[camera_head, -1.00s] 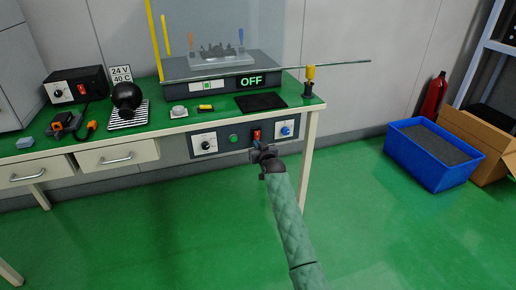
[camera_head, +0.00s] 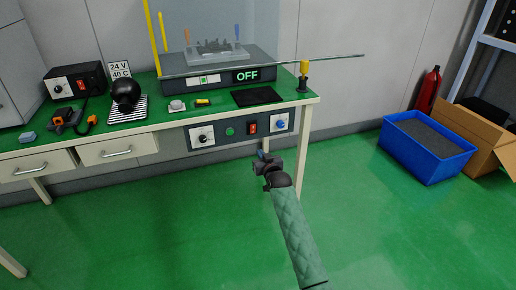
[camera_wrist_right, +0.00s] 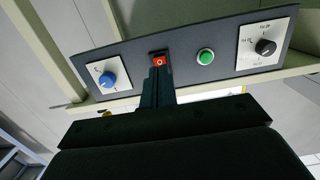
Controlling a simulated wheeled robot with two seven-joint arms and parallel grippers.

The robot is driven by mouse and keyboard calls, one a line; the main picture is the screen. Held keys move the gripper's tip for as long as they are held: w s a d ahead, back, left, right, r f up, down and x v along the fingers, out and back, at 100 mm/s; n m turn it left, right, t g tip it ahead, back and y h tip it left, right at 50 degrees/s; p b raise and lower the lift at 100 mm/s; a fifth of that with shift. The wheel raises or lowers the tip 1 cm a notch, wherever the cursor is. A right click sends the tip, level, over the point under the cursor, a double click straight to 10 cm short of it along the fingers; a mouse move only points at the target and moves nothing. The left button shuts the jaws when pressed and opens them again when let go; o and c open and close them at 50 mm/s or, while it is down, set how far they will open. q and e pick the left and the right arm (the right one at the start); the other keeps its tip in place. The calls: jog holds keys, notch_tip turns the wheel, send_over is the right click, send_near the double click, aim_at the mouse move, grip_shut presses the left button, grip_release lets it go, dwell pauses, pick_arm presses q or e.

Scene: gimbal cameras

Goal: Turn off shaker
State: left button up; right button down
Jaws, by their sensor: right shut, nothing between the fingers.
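The shaker (camera_head: 218,80) stands on the green bench, and its green display (camera_head: 246,75) reads OFF. The control panel (camera_head: 215,137) under the bench front carries a red rocker switch (camera_head: 252,127), a green button (camera_head: 229,131), a black knob (camera_head: 203,139) and a blue knob (camera_head: 280,123). My right gripper (camera_head: 263,157) is shut and empty, below and in front of the panel. In the right wrist view its fingers (camera_wrist_right: 158,80) point at the red switch (camera_wrist_right: 159,62); contact cannot be told. My left gripper is not in view.
A blue bin (camera_head: 427,147) and a cardboard box (camera_head: 480,140) stand at the right. The green floor before the bench is clear.

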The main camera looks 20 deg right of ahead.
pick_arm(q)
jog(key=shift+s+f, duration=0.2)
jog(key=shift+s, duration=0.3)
pick_arm(e)
jog(key=s, duration=0.3)
jog(key=shift+s+f, duration=0.2)
jog(key=shift+f, duration=0.15)
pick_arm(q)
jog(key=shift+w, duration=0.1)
